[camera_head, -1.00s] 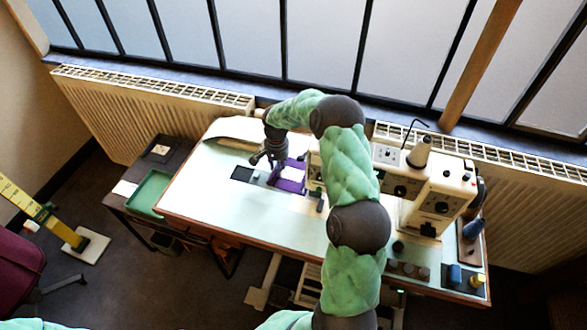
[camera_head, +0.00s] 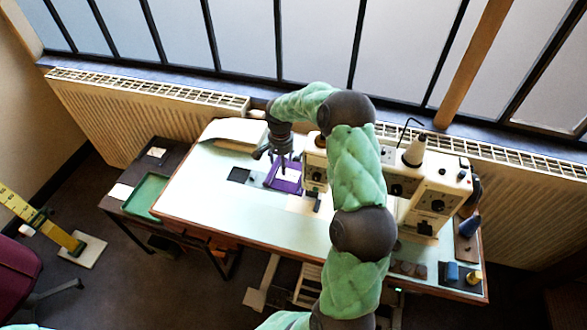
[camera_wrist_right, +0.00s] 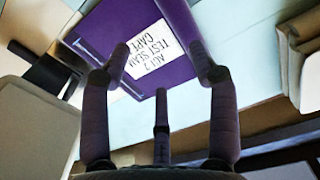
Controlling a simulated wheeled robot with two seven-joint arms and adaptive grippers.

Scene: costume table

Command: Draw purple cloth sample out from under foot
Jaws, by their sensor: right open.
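The purple cloth sample (camera_head: 284,185) lies on the pale table left of the sewing machine's head (camera_head: 315,170). In the right wrist view the purple cloth (camera_wrist_right: 185,75) carries a white label with black lettering. My right gripper (camera_head: 283,162) is above the cloth, pointing down. In the right wrist view its fingers (camera_wrist_right: 166,72) are spread apart over the cloth and label, with nothing held. Whether they touch the cloth cannot be told. The presser foot, and how much cloth lies under it, cannot be made out. My left gripper is out of view.
The cream sewing machine (camera_head: 432,190) fills the table's right side, partly behind my right arm. A black square (camera_head: 239,174) lies left of the cloth. A green tray (camera_head: 148,193) sits on the dark side table. Spools (camera_head: 473,277) stand at the front right.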

